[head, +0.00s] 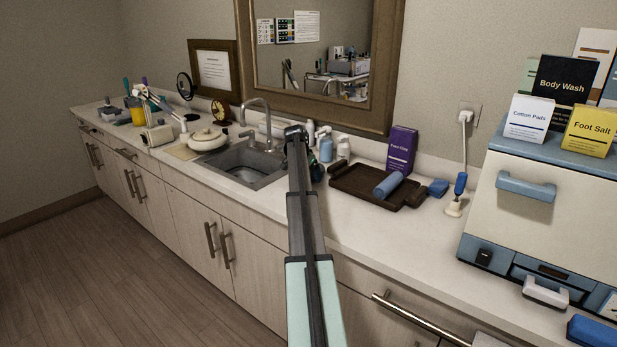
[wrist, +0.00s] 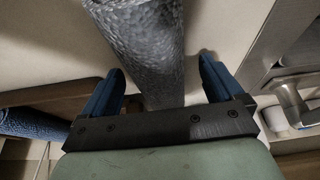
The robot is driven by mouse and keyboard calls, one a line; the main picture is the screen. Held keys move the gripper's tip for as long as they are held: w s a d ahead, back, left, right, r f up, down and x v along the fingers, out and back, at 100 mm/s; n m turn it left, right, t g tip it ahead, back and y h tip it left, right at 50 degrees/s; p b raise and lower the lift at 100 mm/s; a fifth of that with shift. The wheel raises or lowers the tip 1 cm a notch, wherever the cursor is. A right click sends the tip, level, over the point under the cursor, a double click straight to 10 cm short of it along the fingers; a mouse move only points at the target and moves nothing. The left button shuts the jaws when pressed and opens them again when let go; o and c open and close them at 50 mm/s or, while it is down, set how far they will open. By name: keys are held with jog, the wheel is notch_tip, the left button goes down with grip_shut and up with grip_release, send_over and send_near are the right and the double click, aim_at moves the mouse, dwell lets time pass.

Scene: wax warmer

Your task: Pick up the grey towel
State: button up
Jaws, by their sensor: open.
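The grey towel (wrist: 142,45) is a textured roll in the wrist view, running from the top edge down between my fingers. My gripper (wrist: 161,67) is open, with one blue finger on each side of the roll. A gap shows between the towel and each finger; I cannot tell the height difference. The roll's lower end passes behind the dark gripper bar. In the head view my arm reaches to the counter beside the sink, and I cannot make out the grey towel or the fingertips there.
A brown tray (head: 352,184) with a rolled blue towel (head: 389,184) lies right of my arm. The sink (head: 240,166) and faucet (head: 262,118) are left. Bottles (head: 326,147) stand behind.

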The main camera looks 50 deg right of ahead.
jog(key=shift+d+f, duration=0.15)
jog(key=shift+f, duration=0.1)
jog(key=shift+c, duration=0.4)
jog(key=c, duration=1)
jog(key=shift+r, duration=0.1)
